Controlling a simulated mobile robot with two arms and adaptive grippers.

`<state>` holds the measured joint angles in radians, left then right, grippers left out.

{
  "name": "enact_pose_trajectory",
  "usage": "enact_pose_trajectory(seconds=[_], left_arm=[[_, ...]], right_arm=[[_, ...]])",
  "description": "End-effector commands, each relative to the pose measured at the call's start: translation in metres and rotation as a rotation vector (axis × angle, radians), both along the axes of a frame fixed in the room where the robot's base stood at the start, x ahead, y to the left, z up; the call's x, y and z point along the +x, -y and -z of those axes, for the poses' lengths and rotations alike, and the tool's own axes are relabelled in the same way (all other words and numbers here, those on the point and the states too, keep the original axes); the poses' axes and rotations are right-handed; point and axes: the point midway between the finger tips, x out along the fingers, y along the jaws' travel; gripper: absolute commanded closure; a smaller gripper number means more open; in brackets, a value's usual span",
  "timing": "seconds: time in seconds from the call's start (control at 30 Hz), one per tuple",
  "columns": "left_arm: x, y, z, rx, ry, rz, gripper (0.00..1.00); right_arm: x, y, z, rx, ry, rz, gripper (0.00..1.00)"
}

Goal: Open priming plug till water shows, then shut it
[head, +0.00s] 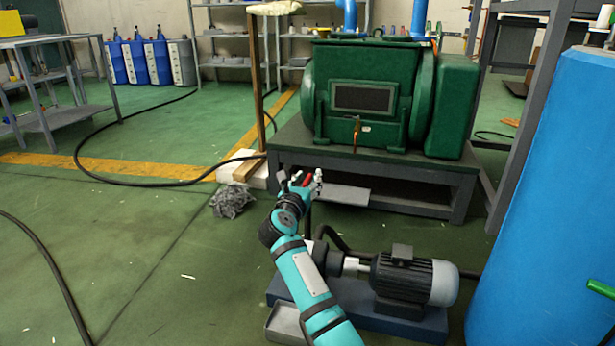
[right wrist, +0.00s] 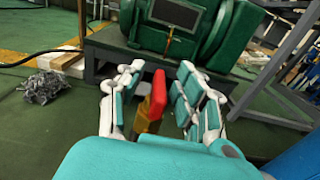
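A red-topped part with a yellow-brown body (right wrist: 153,100) stands upright between the fingers of my right gripper (right wrist: 161,68) in the right wrist view. It looks like the priming plug. The fingers are spread, with visible gaps on both sides of it. In the head view my right gripper (head: 303,181) is above the motor-driven pump (head: 404,277), and a bit of red shows between its fingers. The pump's near left end is partly hidden by my right arm. I see no water at the plug. My left gripper is out of view.
A large green machine (head: 376,92) sits on a dark metal stand (head: 281,143) behind the gripper. A blue tank (head: 553,200) stands at the right. A grey tangled heap (head: 232,202) lies on the floor. Black hoses cross the open floor at left.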

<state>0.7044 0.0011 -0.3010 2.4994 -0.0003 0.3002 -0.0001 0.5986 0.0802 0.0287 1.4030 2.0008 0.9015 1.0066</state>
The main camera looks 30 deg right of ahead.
Motion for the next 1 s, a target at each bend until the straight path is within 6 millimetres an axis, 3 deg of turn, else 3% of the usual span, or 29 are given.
enact_pose_trajectory(seconds=[0.3, 0.57, 1.0], left_arm=[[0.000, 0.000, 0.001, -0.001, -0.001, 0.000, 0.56], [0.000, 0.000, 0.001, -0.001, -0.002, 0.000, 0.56], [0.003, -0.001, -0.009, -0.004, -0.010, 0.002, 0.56]], right_arm=[[0.000, 0.001, 0.000, -0.001, -0.001, 0.000, 0.67], [0.000, 0.001, 0.000, -0.001, -0.001, 0.000, 1.00], [0.000, 0.001, -0.002, 0.000, -0.003, -0.026, 1.00]])
